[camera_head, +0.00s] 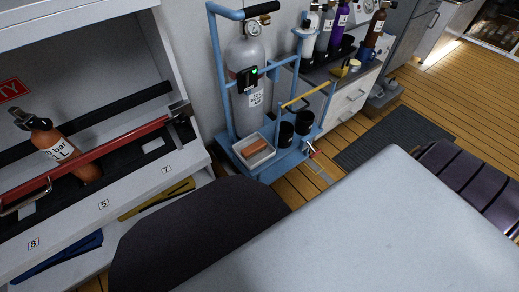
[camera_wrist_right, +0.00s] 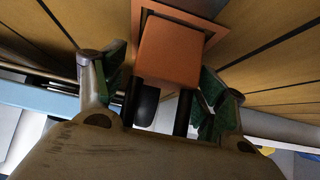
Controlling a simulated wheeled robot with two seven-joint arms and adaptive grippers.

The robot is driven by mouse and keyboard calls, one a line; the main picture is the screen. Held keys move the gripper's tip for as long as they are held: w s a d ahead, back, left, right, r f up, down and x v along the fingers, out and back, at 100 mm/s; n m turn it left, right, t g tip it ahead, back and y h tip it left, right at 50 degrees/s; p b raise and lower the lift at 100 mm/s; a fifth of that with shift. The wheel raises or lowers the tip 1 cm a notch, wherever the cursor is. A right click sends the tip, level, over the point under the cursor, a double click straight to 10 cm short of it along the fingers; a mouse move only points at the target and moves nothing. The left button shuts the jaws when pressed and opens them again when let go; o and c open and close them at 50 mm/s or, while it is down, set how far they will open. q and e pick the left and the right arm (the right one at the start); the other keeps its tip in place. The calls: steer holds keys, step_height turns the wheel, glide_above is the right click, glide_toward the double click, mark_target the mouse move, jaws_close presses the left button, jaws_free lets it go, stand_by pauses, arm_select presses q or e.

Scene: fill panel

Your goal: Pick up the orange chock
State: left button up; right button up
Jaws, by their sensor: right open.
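The orange chock (camera_wrist_right: 170,52) is a block-shaped piece in the right wrist view, at the top middle, with an orange-rimmed frame around its far part. My right gripper (camera_wrist_right: 165,85) is open, with one green-padded finger to the left of the chock and one to the right. Gaps show between the fingers and the chock, and I cannot tell whether they touch. My right gripper does not show in the head view, and my left gripper shows in neither view. I cannot make out this chock for certain in the head view.
A blue cart (camera_head: 272,172) carries a grey cylinder (camera_head: 245,75), black cups and a white tray (camera_head: 238,147) holding a brown-orange block (camera_head: 256,147). A black wheel-like part (camera_wrist_right: 146,104) is near my right gripper. Shelves (camera_head: 150,185) stand at left. Wooden floor (camera_head: 450,90) is clear at upper right.

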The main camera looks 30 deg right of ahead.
steer(key=c, duration=1.3)
steer(key=shift+r, duration=0.15)
steer(key=shift+r, duration=0.1)
